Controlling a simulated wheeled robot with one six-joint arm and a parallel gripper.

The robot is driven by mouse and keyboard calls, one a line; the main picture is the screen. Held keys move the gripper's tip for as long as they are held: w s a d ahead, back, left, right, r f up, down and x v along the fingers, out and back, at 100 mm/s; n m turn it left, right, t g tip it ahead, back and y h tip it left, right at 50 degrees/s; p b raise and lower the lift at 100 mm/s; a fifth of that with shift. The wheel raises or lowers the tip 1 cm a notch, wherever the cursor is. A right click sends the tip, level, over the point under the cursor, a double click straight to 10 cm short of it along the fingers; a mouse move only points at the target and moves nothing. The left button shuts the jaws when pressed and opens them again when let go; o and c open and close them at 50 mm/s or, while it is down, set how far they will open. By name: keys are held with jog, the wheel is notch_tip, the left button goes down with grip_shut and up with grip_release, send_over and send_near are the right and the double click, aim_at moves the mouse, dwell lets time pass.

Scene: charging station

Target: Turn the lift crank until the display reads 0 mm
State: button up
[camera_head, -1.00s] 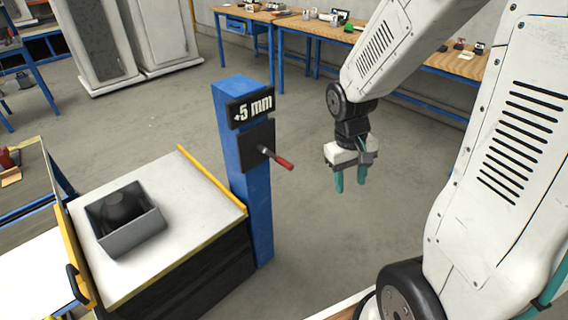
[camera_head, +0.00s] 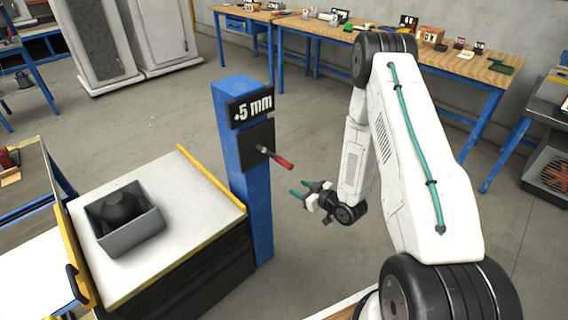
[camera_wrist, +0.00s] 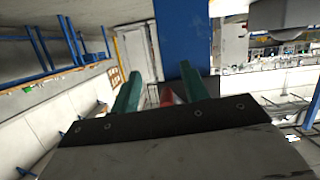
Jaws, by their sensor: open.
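The lift crank (camera_head: 276,157) sticks out from a dark plate on the blue post (camera_head: 256,190), with its red handle pointing to the lower right. The red handle also shows in the wrist view (camera_wrist: 168,96), between and beyond my green fingers. My gripper (camera_head: 301,190) is open and empty, apart from the crank, below and right of the handle in the head view. Its fingers point toward the post.
The lift platform (camera_head: 185,195), with yellow edges, stands left of the post and carries a grey bin (camera_head: 138,236) with a dark round object in it. A long wooden workbench (camera_head: 380,40) runs along the back. The floor right of the post is clear.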

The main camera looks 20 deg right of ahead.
aim_at(284, 163)
notch_tip(284, 163, up, 6)
jog(key=w+t+y, duration=0.1)
jog(key=w+t, duration=0.1)
jog(key=t, duration=0.1)
jog(key=shift+n, duration=0.3)
jog(key=x, duration=0.7)
jog(key=shift+a+r, duration=0.2)
jog(key=shift+a, duration=0.15)
grip_shut()
